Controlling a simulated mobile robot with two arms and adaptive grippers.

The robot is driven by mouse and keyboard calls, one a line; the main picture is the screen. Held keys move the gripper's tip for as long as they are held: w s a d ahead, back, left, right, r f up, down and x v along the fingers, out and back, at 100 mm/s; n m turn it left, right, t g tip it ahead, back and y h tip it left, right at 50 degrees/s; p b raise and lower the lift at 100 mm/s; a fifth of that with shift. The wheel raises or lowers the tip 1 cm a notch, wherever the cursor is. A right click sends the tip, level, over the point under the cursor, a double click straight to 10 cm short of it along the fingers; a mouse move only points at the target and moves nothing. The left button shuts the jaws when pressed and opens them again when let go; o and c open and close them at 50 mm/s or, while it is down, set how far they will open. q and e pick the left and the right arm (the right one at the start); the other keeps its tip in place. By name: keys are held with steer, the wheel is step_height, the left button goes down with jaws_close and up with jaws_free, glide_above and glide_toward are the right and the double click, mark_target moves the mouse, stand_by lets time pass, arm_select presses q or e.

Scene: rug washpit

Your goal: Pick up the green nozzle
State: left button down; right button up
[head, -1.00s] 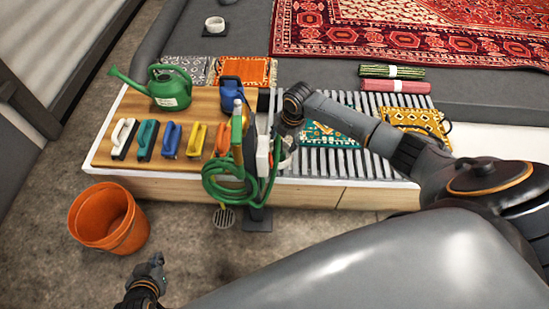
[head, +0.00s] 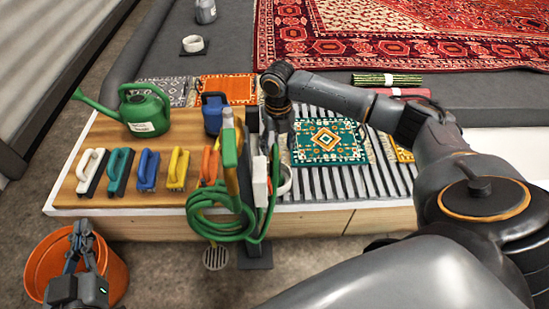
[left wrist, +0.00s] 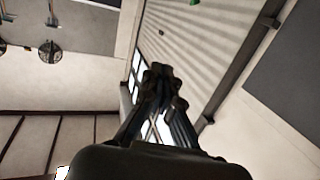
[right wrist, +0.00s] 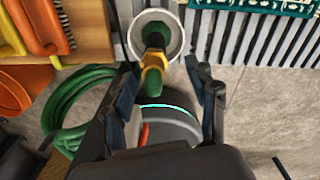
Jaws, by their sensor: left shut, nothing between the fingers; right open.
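The green nozzle (right wrist: 151,92), with a yellow collar, shows in the right wrist view between my right gripper's fingers, with a white ring (right wrist: 174,48) behind it. My right gripper (right wrist: 165,97) is open around it; I cannot tell if either finger touches it. In the head view my right gripper (head: 276,122) points down beside the hose stand, its fingertips mostly hidden. A green and yellow fitting (head: 230,148) stands upright at the coiled green hose (head: 198,208). My left gripper (head: 80,240) is shut and empty over the orange bucket.
The orange bucket (head: 40,268) stands on the floor at left. A wooden counter (head: 110,195) holds a green watering can (head: 146,112), several brushes and a blue jug (head: 213,115). A teal rug (head: 327,143) lies on the slatted rack (head: 325,185) at right.

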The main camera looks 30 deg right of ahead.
mark_target(275, 161)
step_height(275, 161, down, 3)
steer(key=shift+f+b, duration=0.1)
steer(key=shift+b, duration=0.4)
steer(key=f, duration=0.1)
steer(key=f+b, duration=0.1)
steer(key=f, duration=0.1)
steer(key=f+b, duration=0.1)
steer(key=shift+w+a+f, duration=0.2)
steer(key=shift+w+a, duration=0.05)
steer(key=shift+w, duration=0.05)
steer(key=shift+f, duration=0.15)
arm_select(q)
steer(key=s+r+t+h, duration=0.2)
steer(key=r+t, duration=0.3)
steer(key=r, duration=0.2)
steer(key=s+r+t+h, duration=0.1)
steer(key=s+r+t, duration=0.2)
steer(key=r+t, duration=0.2)
step_height(275, 161, up, 2)
steer(key=shift+s+d+r+h, duration=0.25)
steer(key=shift+d+h, duration=0.05)
steer(key=shift+h, duration=0.1)
arm_select(e)
jaws_close()
